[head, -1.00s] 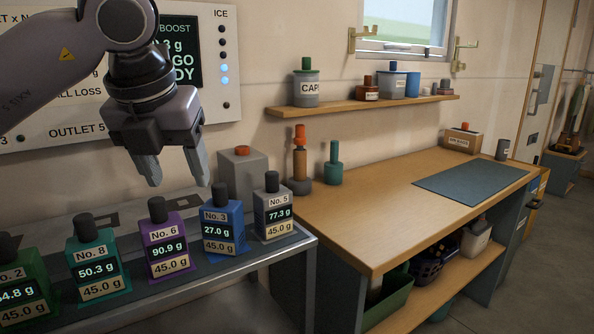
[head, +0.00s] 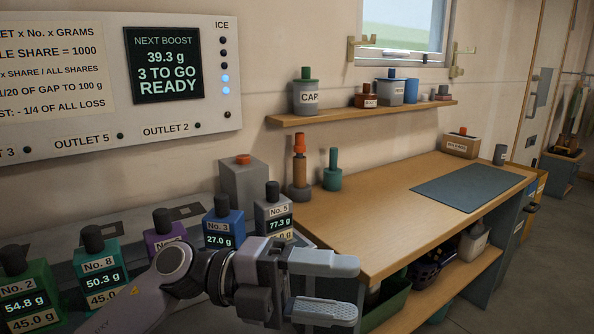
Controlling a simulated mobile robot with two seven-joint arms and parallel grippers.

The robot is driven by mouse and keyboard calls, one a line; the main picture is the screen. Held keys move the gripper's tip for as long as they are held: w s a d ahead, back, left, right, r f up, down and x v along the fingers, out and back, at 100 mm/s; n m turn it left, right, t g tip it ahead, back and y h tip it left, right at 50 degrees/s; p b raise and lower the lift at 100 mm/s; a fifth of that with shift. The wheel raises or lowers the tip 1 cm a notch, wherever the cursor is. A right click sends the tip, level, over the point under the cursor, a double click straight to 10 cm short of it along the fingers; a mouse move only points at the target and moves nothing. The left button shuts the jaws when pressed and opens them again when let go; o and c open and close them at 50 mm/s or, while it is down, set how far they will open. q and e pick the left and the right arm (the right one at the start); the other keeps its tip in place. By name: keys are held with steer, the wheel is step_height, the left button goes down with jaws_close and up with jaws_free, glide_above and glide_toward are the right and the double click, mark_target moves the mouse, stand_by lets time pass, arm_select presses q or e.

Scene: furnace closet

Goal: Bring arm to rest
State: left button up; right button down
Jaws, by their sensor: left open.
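My left gripper (head: 325,288) is open and empty, its two fingers pointing right, in front of the near left corner of the wooden workbench. My left arm (head: 165,288) comes in from the bottom left, low in front of the row of bottles. It hides most of the purple bottle No. 6 (head: 163,240) and the lower parts of the blue bottle No. 3 (head: 221,228) and the grey bottle No. 5 (head: 273,218). My right gripper is not in view.
Bottles No. 8 (head: 98,263) and No. 2 (head: 24,285) stand at the left. A wall panel (head: 60,90) reads "3 TO GO READY". The workbench (head: 375,218) has a dark mat (head: 468,186); a shelf (head: 365,112) above holds several containers. A grey box with a red button (head: 243,185) stands behind the bottles.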

arm_select(q)
steer(key=w+a+f+n+t+y+p, duration=0.1)
steer(key=w+a+f+n+t+y, duration=0.25)
steer(key=a+f+n+t, duration=0.7)
steer(key=w+a+f+n+t+y+p, duration=0.2)
steer(key=a+f+n+t+y, duration=0.3)
steer(key=n+t, duration=1.05)
steer(key=s+a+f+n+g+y, duration=0.3)
steer(key=s+a+f+n+g, duration=0.1)
steer(key=s+f, duration=0.4)
steer(key=s+a+f+n+g+y, duration=0.4)
steer(key=s+f+g, duration=0.3)
steer(key=f, duration=0.6)
steer(key=shift+s+a+f+n+p, duration=0.15)
steer(key=shift+s+a+n+p, duration=0.25)
steer(key=shift+n, duration=0.4)
steer(key=shift+w+y, duration=0.1)
steer(key=shift+y, duration=0.15)
